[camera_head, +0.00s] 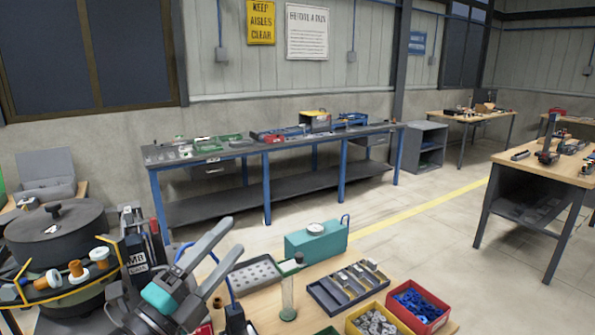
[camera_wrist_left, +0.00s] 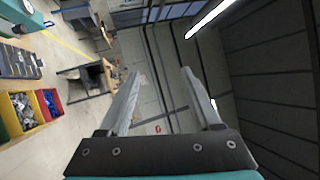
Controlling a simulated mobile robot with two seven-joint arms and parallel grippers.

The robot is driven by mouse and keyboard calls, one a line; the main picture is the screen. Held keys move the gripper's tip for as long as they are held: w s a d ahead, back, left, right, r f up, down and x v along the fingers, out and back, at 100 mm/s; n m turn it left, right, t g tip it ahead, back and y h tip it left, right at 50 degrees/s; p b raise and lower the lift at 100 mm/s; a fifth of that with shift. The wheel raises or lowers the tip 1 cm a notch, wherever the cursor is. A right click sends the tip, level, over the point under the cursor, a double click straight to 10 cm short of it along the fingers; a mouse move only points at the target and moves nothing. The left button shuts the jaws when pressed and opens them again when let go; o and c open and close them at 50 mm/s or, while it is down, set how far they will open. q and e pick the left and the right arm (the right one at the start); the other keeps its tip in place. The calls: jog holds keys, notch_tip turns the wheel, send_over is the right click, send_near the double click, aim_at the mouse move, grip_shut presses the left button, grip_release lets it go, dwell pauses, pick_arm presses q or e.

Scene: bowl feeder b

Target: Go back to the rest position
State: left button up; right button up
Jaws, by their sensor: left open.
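My left gripper (camera_head: 232,237) is raised above the near left part of the wooden workbench (camera_head: 300,322) in the head view. Its two grey fingers are apart with nothing between them. In the left wrist view the open fingers (camera_wrist_left: 161,73) point away from the bench, toward the far wall and ceiling, and that view is turned on its side. No object touches the fingers. My right gripper is not in view.
A bowl feeder (camera_head: 57,235) stands at left, close to my left arm. On the bench are a teal box (camera_head: 317,240), a grey divided tray (camera_head: 348,288), a red bin (camera_head: 418,306) of blue parts and a yellow bin (camera_head: 373,322). Open floor lies beyond.

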pick_arm(q)
jog(key=s+a+f+n+g+y, duration=0.2)
jog(key=a+f+n+y, duration=0.2)
jog(key=f+n+y, duration=0.4)
jog(key=s+a+f+n+g+y, duration=0.2)
jog(key=a+f+n+y, duration=0.3)
jog(key=f+n, duration=0.4)
jog(key=s+d+f+n+g+h, duration=0.1)
jog(key=s+d+f+n+g, duration=0.15)
jog(key=s+f+g, duration=0.55)
jog(key=s+d+f+n+g+h, duration=0.1)
jog(key=s+f+n+g, duration=0.3)
jog(key=s, duration=0.8)
notch_tip(320, 180, down, 29)
jog(key=s+b, duration=0.2)
jog(key=b, duration=0.4)
jog(key=s+a+f+b, duration=0.1)
jog(key=s+f+b, duration=0.1)
jog(key=s+f, duration=0.5)
jog(key=s+a+f+g+b, duration=0.1)
jog(key=s+f+b, duration=0.2)
jog(key=s+f, duration=0.5)
notch_tip(320, 180, down, 4)
jog(key=shift+a+f+m, duration=0.15)
jog(key=shift+a+m, duration=0.1)
jog(key=shift+m, duration=0.2)
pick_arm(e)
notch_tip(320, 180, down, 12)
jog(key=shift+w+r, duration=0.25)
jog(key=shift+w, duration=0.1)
